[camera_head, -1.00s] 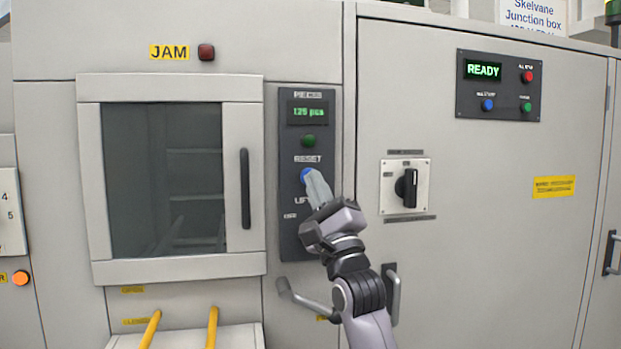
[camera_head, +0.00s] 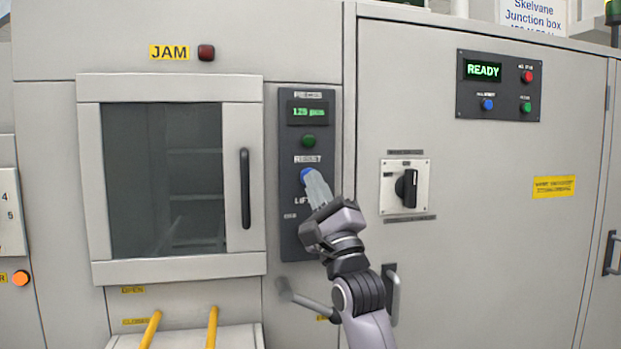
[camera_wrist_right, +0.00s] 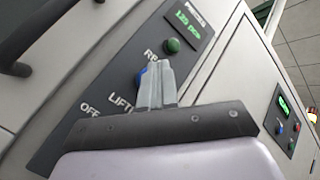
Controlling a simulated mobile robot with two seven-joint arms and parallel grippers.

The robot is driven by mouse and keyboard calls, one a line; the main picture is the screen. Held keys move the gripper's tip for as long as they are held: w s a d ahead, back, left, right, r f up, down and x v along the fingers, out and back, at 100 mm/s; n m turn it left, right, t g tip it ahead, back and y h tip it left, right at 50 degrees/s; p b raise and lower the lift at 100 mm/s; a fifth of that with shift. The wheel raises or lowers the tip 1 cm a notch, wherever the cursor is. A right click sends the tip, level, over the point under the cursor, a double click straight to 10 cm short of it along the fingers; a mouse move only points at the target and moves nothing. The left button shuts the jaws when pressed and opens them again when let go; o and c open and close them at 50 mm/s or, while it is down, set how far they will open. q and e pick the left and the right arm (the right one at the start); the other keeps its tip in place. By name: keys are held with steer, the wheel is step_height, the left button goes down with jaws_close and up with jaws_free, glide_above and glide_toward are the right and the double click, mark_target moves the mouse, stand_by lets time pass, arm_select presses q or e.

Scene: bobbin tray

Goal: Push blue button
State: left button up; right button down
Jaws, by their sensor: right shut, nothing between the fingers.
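The blue button (camera_head: 305,174) sits on the dark vertical panel (camera_head: 291,240), below the RESET label. My right gripper (camera_head: 312,177) is shut and empty, with its fingertips at the button and covering part of it. In the right wrist view the blue button (camera_wrist_right: 141,77) shows at the left edge of the closed fingers (camera_wrist_right: 157,70). I cannot tell whether the tips press it or only stand in front of it. My left gripper is not in view.
A green button (camera_head: 308,141) and a pieces display (camera_head: 307,112) are just above. A windowed door with a dark handle (camera_head: 245,188) is to the left. A rotary switch (camera_head: 406,187) is to the right. Another blue button (camera_head: 488,105) is on the READY panel.

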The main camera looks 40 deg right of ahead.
steer(key=shift+w+d, duration=0.2)
steer(key=shift+w, duration=0.1)
steer(key=shift+w+d, duration=0.25)
steer(key=shift+w, duration=0.2)
stand_by(0.8)
steer(key=shift+s+a, duration=0.45)
steer(key=shift+s, duration=0.35)
steer(key=s+a, duration=0.1)
steer(key=s, duration=0.1)
steer(key=s+a+p, duration=0.1)
steer(key=s, duration=0.1)
steer(key=shift+s+a, duration=0.2)
steer(key=shift+f, duration=0.1)
stand_by(0.9)
